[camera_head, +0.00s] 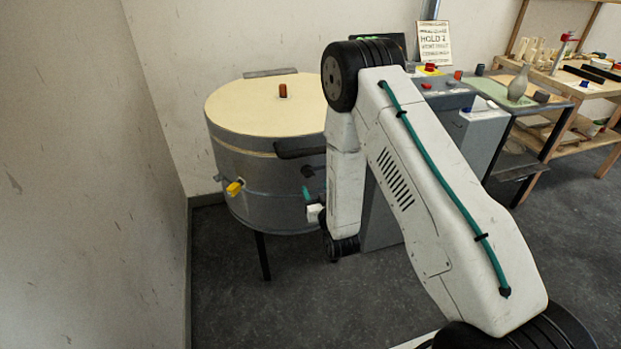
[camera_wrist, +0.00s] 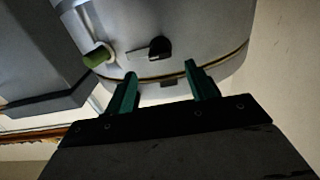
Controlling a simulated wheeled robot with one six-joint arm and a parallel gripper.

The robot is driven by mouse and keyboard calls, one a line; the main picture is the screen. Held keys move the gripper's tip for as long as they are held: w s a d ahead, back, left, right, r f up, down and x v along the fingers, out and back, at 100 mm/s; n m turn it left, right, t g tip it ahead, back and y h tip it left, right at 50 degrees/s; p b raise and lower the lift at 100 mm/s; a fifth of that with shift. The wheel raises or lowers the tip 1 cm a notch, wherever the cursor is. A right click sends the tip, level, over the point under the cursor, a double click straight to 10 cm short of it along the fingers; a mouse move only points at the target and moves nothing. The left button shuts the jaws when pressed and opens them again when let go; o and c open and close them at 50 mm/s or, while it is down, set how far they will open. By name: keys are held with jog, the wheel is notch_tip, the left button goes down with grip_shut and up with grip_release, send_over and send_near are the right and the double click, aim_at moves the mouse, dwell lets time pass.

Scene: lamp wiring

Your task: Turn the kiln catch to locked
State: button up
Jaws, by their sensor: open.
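The kiln (camera_head: 265,160) is a round grey drum with a cream lid, left of centre in the head view. A dark fitting (camera_head: 308,171) juts from its side below the lid. The wrist view shows the kiln wall (camera_wrist: 215,40) upside down, with a black knob and pale tab, apparently the catch (camera_wrist: 158,47), just under the lid seam. I cannot read its locked or unlocked marking. My gripper (camera_head: 307,192) is at the kiln's front, largely hidden by my arm. In the wrist view its teal fingers (camera_wrist: 163,84) are apart and empty, short of the catch.
A yellow fitting (camera_head: 235,187) sticks out of the kiln's left side. A dark lid handle (camera_head: 298,147) overhangs the front. A wall stands close on the left, a grey cabinet (camera_head: 482,135) to the right.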

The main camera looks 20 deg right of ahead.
aim_at(310, 177)
jog(key=w, duration=0.7)
jog(key=c, duration=1)
